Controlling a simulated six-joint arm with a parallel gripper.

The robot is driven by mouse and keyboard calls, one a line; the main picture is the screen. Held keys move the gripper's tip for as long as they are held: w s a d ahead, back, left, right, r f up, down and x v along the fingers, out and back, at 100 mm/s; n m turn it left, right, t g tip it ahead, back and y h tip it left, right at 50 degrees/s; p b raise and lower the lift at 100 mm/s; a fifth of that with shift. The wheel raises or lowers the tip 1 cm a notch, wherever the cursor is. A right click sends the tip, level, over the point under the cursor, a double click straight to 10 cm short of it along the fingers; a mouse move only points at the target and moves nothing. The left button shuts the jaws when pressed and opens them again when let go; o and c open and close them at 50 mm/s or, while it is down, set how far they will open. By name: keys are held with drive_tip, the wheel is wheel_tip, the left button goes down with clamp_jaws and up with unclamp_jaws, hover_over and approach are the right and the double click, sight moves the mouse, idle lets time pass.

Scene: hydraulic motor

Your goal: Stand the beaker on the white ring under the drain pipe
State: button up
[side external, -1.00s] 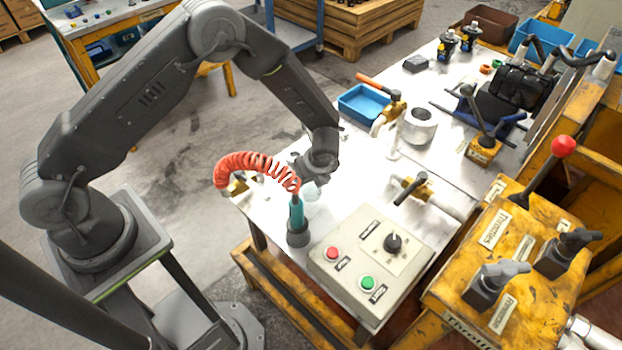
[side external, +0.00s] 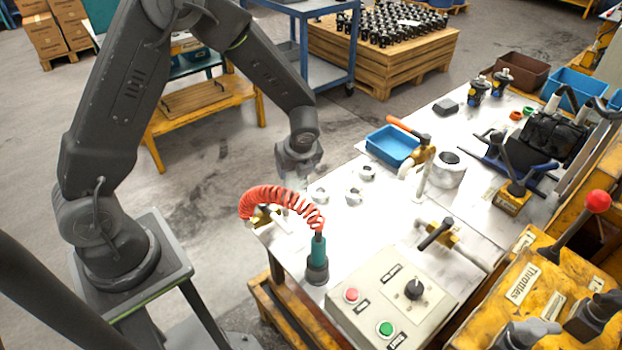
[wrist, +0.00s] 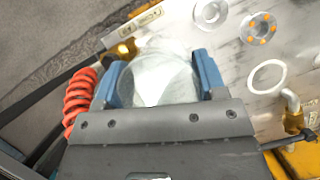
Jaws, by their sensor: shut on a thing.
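My gripper (wrist: 158,85) has its blue fingers closed on the sides of the clear glass beaker (wrist: 165,72) in the wrist view. In the side external view my gripper (side external: 300,165) is near the table's far left edge, beyond the red coiled hose. The beaker is too faint there to make out its base. A flat white ring (wrist: 267,76) lies on the table to the right of the beaker in the wrist view. The beaker stands apart from both.
The red coiled hose (side external: 285,200) arches over a teal-handled tool (side external: 317,258) at the table's near edge. A control box (side external: 395,302) stands right of it. Metal flanges (side external: 367,172) lie on the table. A blue bin (side external: 391,146) and valve handles stand behind.

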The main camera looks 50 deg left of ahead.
drive_tip(key=shift+s+a+r+n, duration=0.15)
drive_tip(key=shift+a+n, duration=0.1)
drive_tip(key=shift+n, duration=0.25)
drive_tip(key=n+g, duration=0.1)
drive_tip(key=n, duration=0.1)
drive_tip(key=n+g, duration=0.1)
drive_tip(key=n, duration=0.1)
drive_tip(key=shift+s, duration=0.35)
drive_tip(key=n, duration=0.2)
drive_tip(key=n+g, duration=0.1)
drive_tip(key=n, duration=0.1)
drive_tip(key=s+n+g, duration=0.1)
drive_tip(key=shift+d+r+n+h, duration=0.1)
drive_tip(key=shift+d+n+h, duration=0.15)
drive_tip(key=shift+n+h, duration=0.15)
drive_tip(key=n, duration=0.1)
drive_tip(key=n+g+h, duration=0.1)
drive_tip(key=n, duration=0.1)
drive_tip(key=d+n, duration=0.1)
drive_tip(key=n, duration=0.1)
drive_tip(key=shift+s+d+r+g+h, duration=0.1)
drive_tip(key=shift+s+r+g+h, duration=0.15)
drive_tip(key=shift+g+h, duration=0.05)
drive_tip(key=n, duration=0.2)
drive_tip(key=d+n+h, duration=0.1)
drive_tip(key=r+n+h, duration=0.1)
drive_tip(key=n, duration=0.1)
drive_tip(key=shift+s+d+n, duration=0.1)
drive_tip(key=shift+d+n, duration=0.15)
drive_tip(key=shift+n, duration=0.05)
